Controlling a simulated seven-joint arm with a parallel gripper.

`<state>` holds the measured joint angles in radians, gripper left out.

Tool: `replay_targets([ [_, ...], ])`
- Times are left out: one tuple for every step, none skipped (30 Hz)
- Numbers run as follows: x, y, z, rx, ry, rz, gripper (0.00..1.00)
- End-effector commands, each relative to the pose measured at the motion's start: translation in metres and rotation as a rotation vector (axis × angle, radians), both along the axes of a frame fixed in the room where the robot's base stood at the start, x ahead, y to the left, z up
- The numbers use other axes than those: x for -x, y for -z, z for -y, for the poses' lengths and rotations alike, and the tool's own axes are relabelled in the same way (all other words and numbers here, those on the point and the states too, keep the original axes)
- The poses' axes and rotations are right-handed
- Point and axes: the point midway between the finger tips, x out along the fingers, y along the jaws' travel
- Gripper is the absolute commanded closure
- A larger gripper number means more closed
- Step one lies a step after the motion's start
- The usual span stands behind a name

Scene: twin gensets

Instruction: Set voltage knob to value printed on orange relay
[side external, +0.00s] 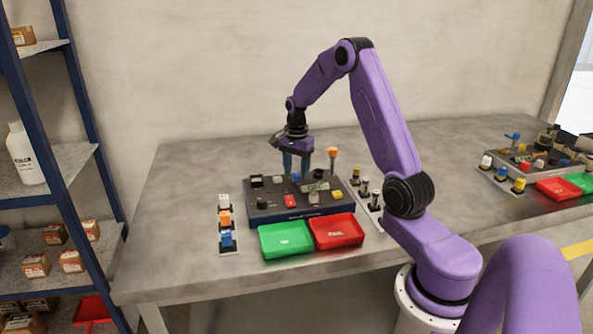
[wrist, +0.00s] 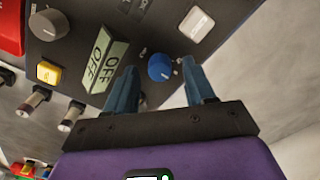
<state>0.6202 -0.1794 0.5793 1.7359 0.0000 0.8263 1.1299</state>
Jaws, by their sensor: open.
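The orange relay (side external: 226,217) stands in a row at the left of the control panel (side external: 262,216), between a white relay (side external: 224,199) and a blue relay (side external: 228,239). The value printed on it is too small to read. My gripper (side external: 297,176) points down over the back part of the panel. In the wrist view my open gripper (wrist: 159,67) has its fingertips on either side of a round blue knob (wrist: 160,67); I cannot tell whether they touch it. A dark knob (wrist: 48,23) is at the upper left. No label shows which one is the voltage knob.
A block reading OFF twice (wrist: 108,62) stands beside the blue knob. A yellow button (wrist: 48,72) and white button (wrist: 196,24) are on the panel. An orange-topped lever (side external: 333,153) rises behind. Green (side external: 270,250) and red (side external: 325,244) trays lie in front. A second station (side external: 525,165) is at right.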

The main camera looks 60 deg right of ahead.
Motion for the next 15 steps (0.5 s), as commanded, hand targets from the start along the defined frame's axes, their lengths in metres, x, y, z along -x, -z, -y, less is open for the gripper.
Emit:
replay_targets([
  [0.0005, 0.0034, 0.0000, -0.001, 0.001, -0.001, 0.46],
  [0.0004, 0.0046, 0.0001, 0.000, 0.001, -0.001, 0.46],
  [0.0005, 0.0058, 0.0002, 0.000, 0.001, -0.001, 0.46],
  [0.0004, 0.0064, 0.0002, 0.000, 0.001, 0.000, 0.46],
  [0.0005, 0.0067, 0.0002, 0.000, 0.001, 0.000, 0.46],
  [0.0004, 0.0069, 0.0002, 0.000, 0.001, 0.000, 0.46],
  [0.0004, 0.0069, 0.0002, 0.000, 0.001, 0.000, 0.46],
  [0.0004, 0.0069, 0.0002, 0.000, 0.001, 0.000, 0.46],
  [0.0004, 0.0068, 0.0002, 0.000, 0.001, 0.000, 0.46],
  [0.0004, 0.0067, 0.0002, 0.000, 0.001, 0.000, 0.46],
  [0.0004, 0.0067, 0.0002, 0.000, 0.001, 0.000, 0.46],
  [0.0003, 0.0066, 0.0001, 0.000, 0.001, 0.000, 0.52],
  [0.0003, 0.0066, 0.0002, 0.000, 0.001, 0.000, 0.62],
  [0.0003, 0.0066, 0.0001, 0.000, 0.000, 0.000, 0.72],
  [0.0003, 0.0065, 0.0001, 0.000, 0.000, 0.000, 0.85],
])
